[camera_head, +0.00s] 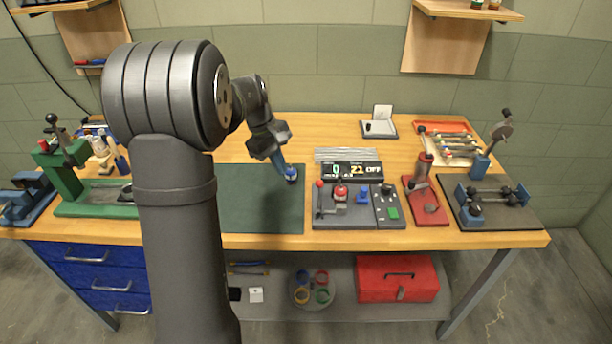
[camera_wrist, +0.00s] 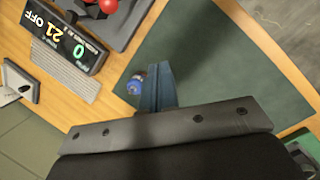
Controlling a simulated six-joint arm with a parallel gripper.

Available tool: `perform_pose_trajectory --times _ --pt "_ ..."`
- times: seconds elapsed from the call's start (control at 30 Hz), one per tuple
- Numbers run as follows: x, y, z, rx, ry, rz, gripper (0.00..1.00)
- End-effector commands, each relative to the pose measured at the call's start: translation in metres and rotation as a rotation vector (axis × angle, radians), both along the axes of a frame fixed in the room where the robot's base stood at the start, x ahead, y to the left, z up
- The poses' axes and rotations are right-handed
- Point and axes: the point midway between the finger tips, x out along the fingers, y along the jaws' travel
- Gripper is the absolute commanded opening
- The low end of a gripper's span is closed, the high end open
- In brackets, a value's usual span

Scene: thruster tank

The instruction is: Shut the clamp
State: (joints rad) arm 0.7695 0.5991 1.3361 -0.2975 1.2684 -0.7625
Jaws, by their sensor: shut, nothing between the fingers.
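The clamp is most likely the fixture on the dark board at the right (camera_head: 490,200), in the head view. Its blue post carries a grey arm (camera_head: 499,136) that stands raised and tilted, with a dark knob on top. A red stand with a lever (camera_head: 425,185) sits left of it; I cannot tell for certain which one is the clamp. My gripper (camera_head: 286,170) is far to the left, over the dark green mat, its blue fingers shut and empty. They also show in the wrist view (camera_wrist: 156,88). A small blue-and-white piece (camera_wrist: 136,84) is right beside the fingertips.
A grey control panel (camera_head: 383,215) with a red knob, blue and green parts stands between my gripper and the right-hand fixtures. Behind it is a display (camera_head: 352,170) reading 0 and 21 OFF. A green press (camera_head: 62,172) stands at the left. The mat (camera_head: 240,205) is mostly clear.

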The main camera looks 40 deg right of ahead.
Motion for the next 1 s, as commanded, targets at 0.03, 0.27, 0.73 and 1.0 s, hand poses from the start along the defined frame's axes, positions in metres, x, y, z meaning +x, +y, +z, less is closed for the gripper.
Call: perform_pose_trajectory --times 0.03,0.27,0.73,1.0 --pt "0.001 0.001 0.001 -0.025 -0.001 -0.058 0.00" --pt "0.006 0.001 0.007 -0.166 -0.023 -0.365 0.00" --pt "0.017 0.004 0.021 -0.484 -0.149 -0.971 0.00" --pt "0.024 0.005 0.030 -0.658 -0.273 -1.281 0.00"
